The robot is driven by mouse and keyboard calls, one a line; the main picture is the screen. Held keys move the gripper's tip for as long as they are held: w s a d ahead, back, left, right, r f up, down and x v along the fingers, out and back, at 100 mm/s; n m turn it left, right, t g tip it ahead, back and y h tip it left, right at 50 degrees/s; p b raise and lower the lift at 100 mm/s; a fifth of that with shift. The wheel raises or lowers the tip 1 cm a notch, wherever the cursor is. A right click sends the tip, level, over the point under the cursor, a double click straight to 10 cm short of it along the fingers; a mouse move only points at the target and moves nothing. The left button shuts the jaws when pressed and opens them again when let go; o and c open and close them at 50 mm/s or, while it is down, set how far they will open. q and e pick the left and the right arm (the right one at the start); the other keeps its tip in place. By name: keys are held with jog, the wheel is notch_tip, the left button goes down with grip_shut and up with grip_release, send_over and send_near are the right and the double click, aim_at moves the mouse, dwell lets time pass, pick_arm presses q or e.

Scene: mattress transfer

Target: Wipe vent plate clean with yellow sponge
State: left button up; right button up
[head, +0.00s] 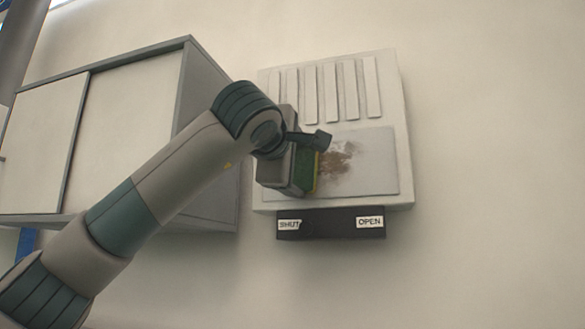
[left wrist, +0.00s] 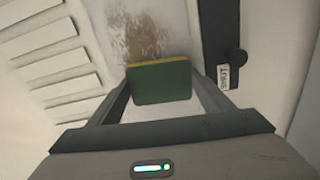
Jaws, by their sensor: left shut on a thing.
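The vent plate (head: 373,170) is a pale grey panel on the lower part of a white wall-mounted vent unit. A brown dirt smear (head: 338,158) lies near its middle. The smear also shows in the left wrist view (left wrist: 150,42), just beyond the sponge. My left gripper (head: 305,165) is at the left part of the plate, shut on the sponge. The sponge (left wrist: 160,82) shows a green face and a thin yellow edge towards the plate. I cannot tell whether it touches the plate. My right gripper is not in view.
Several vertical slats (head: 330,92) sit above the plate. A black bar (head: 330,224) with SHUT and OPEN labels is below it. A grey-framed cabinet (head: 130,130) hangs on the left, behind my arm. The wall to the right is bare.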

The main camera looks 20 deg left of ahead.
aim_at(353, 167)
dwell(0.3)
pick_arm(q)
jog(key=shift+d, duration=1.65)
jog(key=shift+d, duration=0.2)
jog(key=shift+d, duration=1.5)
jog(key=shift+d, duration=0.1)
jog(key=shift+s+d, duration=0.1)
jog(key=shift+d, duration=1.5)
jog(key=shift+d, duration=0.15)
